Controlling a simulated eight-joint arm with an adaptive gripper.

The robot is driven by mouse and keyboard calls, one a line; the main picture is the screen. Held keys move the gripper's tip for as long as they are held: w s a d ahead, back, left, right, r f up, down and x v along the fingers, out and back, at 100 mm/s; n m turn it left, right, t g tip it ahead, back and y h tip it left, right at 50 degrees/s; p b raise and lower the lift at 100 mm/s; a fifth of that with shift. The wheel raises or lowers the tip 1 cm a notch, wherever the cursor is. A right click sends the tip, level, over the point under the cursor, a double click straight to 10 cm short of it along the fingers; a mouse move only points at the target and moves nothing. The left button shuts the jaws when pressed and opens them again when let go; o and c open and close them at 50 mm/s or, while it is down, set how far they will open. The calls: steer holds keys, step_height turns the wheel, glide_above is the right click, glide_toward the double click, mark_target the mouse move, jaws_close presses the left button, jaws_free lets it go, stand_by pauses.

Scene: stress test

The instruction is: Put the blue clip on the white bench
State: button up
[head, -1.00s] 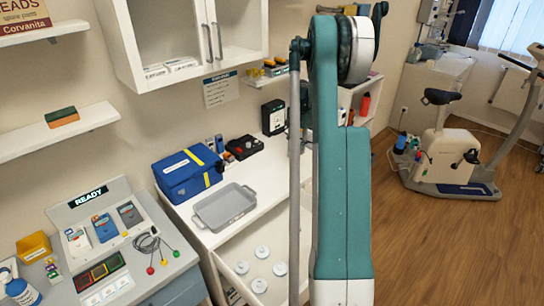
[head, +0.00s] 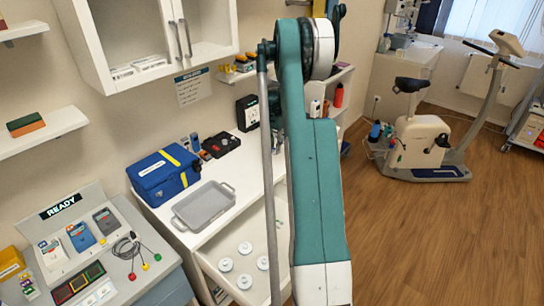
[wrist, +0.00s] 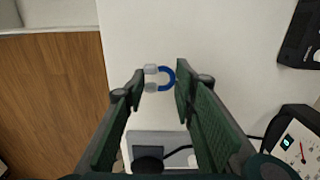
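The blue clip (wrist: 169,78) is a small U shape with pale grey ends, seen in the wrist view over a white surface. My gripper (wrist: 160,72) has two green-padded fingers standing apart, and the clip shows in the gap between their tips. Gaps to the fingers look small; I cannot tell whether the clip touches them or how high they are above the surface. The white bench (head: 200,238) in the head view carries a grey tray and a blue bag. My arm hides my gripper and the clip in the head view.
On the bench are a grey tray (head: 204,206), a blue bag (head: 163,178) and a black case (head: 221,145). White discs (head: 245,248) lie on a lower shelf. In the wrist view, a dark device with a dial (wrist: 298,145) is at lower right and wooden floor (wrist: 50,95) at left.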

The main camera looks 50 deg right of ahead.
mark_target(274, 160)
steer(key=shift+f, duration=0.65)
steer(key=shift+f, duration=1.9)
steer(key=shift+f, duration=0.15)
steer(key=o, duration=0.6)
step_height(274, 160, up, 12)
steer(key=shift+r, duration=0.2)
